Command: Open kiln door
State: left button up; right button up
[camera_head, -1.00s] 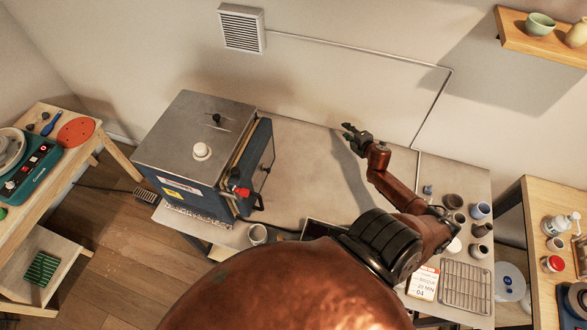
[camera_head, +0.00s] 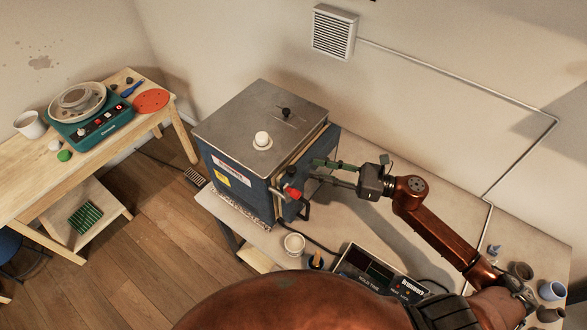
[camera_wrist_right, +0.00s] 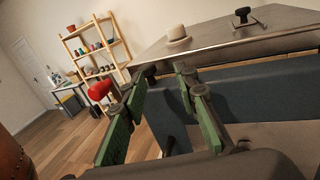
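The kiln (camera_head: 232,118) is a blue box with a grey steel top, standing on the table left of centre in the head view. Its door (camera_head: 318,150) is on the right side and looks shut. A red knob (camera_head: 292,192) and a black handle (camera_head: 305,210) show at its near edge. My right gripper (camera_head: 314,170) is open and empty beside the door, its fingers pointing left towards it. In the right wrist view the green-padded fingers (camera_wrist_right: 160,92) are apart. The red knob (camera_wrist_right: 100,90) shows beyond the left finger. Contact cannot be told. My left gripper is out of view.
A white cup (camera_head: 294,244) and a controller box (camera_head: 372,274) stand near the table's front edge. Small pots (camera_head: 552,291) are at the right end. A wooden bench (camera_head: 30,175) with a pottery wheel is at left. The table's back middle is clear.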

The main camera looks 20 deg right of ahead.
aim_at(291, 168)
jog(key=shift+n+g, duration=0.4)
jog(key=shift+n, duration=0.3)
jog(key=a+p, duration=0.1)
jog(key=a, duration=0.1)
jog(key=w+a, duration=0.1)
jog(key=a, duration=0.2)
jog(key=w+a+p, duration=0.1)
jog(key=a, duration=0.1)
jog(key=shift+a+r+p, duration=0.15)
jog(key=shift+r+p, duration=0.05)
jog(key=shift+p, duration=0.1)
jog(key=shift+w+a+f, duration=0.15)
jog(key=shift+w+a, duration=0.1)
jog(key=shift+a, duration=0.2)
grip_shut()
